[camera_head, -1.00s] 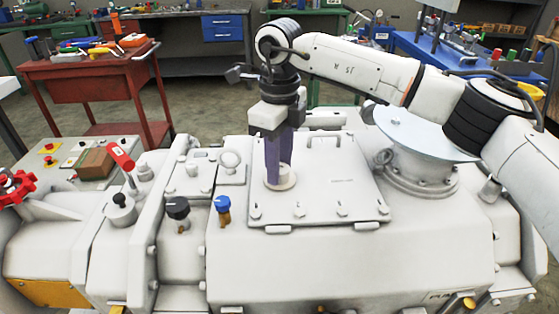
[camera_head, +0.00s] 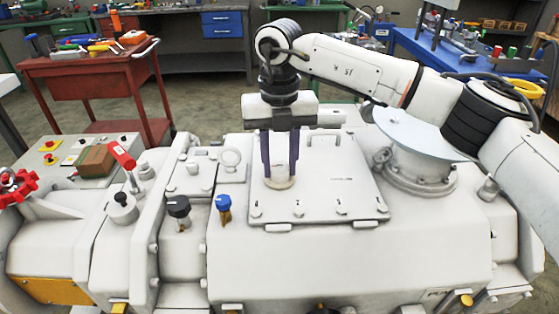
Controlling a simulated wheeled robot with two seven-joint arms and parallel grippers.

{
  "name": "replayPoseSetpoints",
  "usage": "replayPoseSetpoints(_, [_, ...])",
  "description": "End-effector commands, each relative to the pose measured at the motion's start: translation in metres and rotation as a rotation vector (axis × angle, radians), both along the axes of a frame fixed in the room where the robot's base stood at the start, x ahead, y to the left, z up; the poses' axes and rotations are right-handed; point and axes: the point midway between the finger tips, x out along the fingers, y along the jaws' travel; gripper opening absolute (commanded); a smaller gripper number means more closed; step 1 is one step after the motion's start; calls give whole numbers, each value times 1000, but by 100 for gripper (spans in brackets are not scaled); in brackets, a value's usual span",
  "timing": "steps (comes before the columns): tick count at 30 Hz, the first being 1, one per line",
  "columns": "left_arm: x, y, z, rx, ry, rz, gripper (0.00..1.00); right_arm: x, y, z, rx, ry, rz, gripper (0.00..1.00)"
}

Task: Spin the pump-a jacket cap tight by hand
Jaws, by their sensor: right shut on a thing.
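The pale, round jacket cap (camera_head: 280,182) sits upright on the flat cover plate of the white pump, near its left side. My right gripper (camera_head: 280,170) points straight down over it, with one purple finger on each side. It is shut on the cap's narrower upper part. The fingers partly hide the cap, and its thread cannot be seen. My left gripper is not in view.
The white pump housing (camera_head: 350,255) fills the foreground. A black knob (camera_head: 178,208) and a blue knob (camera_head: 223,205) stand left of the cover plate, and a red-handled lever (camera_head: 122,157) farther left. A round flanged port (camera_head: 415,165) stands to the right.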

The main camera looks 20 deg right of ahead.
Motion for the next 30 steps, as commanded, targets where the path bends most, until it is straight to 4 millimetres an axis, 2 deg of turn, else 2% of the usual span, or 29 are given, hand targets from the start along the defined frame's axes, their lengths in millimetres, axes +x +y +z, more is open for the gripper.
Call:
replayPoseSetpoints(6, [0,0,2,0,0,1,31,2,-1,4,2,-9,-179,9])
replayPoseSetpoints(15, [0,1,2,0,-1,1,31,2,-1,5,3,-10,-338,9])
replayPoseSetpoints(30, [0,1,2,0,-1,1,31,3,-1,5,5,-12,-399,9])
